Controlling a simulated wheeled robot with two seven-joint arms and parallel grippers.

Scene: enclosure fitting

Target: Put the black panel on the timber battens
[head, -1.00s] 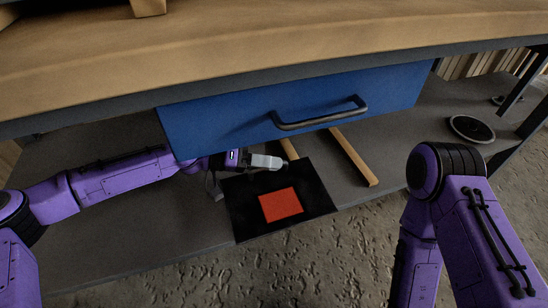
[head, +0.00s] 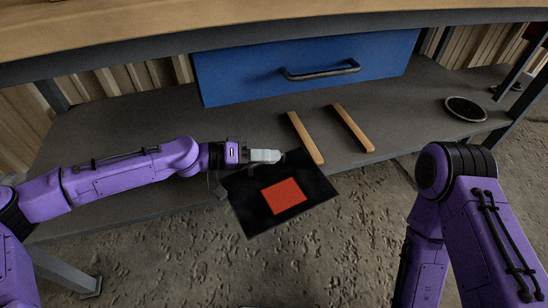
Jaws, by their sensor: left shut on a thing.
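The black panel (head: 245,205) has an orange-red square (head: 284,195) on its face. My left gripper (head: 268,157) is shut on the panel's far edge and holds it in front of the lower shelf, over the rough floor. Two timber battens lie on the shelf, side by side and apart: the left batten (head: 304,135) and the right batten (head: 352,128). The panel's far right corner overlaps the near end of the left batten in the picture; I cannot tell whether they touch. My right arm comes in at the right, but its gripper is out of view.
A blue drawer (head: 230,75) with a dark handle (head: 320,72) hangs under the wooden bench top (head: 250,22), above the grey shelf (head: 120,128). A round dark disc (head: 466,108) lies on the shelf at the right. The shelf between the battens and the disc is clear.

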